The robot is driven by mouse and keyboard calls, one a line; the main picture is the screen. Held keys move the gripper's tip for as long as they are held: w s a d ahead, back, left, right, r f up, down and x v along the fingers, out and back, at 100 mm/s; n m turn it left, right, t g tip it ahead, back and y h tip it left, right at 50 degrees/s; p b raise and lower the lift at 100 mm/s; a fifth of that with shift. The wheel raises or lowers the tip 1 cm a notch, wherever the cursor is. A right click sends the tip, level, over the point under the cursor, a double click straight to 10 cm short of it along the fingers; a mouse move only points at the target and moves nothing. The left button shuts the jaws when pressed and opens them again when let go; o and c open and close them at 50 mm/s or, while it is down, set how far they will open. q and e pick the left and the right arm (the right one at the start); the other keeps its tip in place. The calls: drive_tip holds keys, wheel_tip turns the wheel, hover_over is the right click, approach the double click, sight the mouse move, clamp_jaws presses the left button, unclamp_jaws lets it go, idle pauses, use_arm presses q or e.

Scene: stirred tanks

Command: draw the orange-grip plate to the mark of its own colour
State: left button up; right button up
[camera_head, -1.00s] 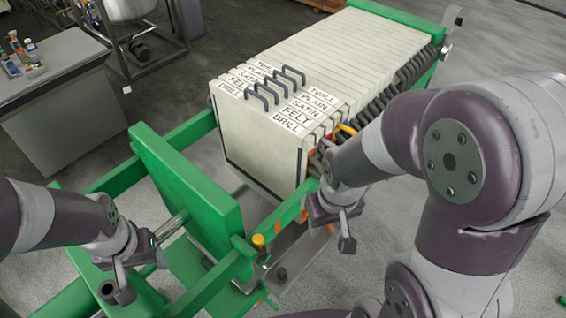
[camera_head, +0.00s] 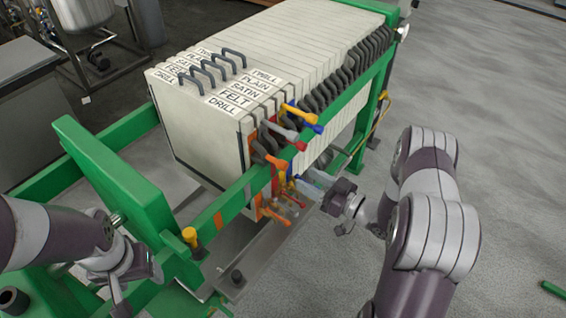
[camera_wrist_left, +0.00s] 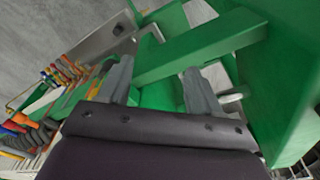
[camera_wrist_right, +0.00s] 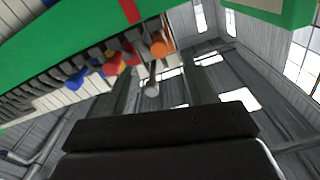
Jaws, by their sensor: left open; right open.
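The plate with the orange grip (camera_head: 276,162) appears to be the front one, labelled DRILL (camera_head: 224,106), at the near end of the plate stack. Its grip juts out above the green side rail; an orange grip also shows in the right wrist view (camera_wrist_right: 158,47). An orange mark (camera_head: 218,220) is on the rail, nearer than the stack. My right gripper (camera_head: 343,205) is open and empty, outside the rail, to the right of and below the grips. My left gripper (camera_head: 122,280) is open, beside the green end plate; a green beam shows between its fingers in the left wrist view (camera_wrist_left: 157,85).
Red (camera_head: 296,143), blue (camera_head: 314,128) and yellow (camera_head: 300,110) grips crowd behind the orange one. Coloured taps (camera_head: 282,205) hang below the rail. The floor at right is mostly clear.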

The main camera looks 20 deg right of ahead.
sight(286, 168)
drive_tip(key=p+x, duration=0.1)
drive_tip(key=x, duration=1)
clamp_jaws()
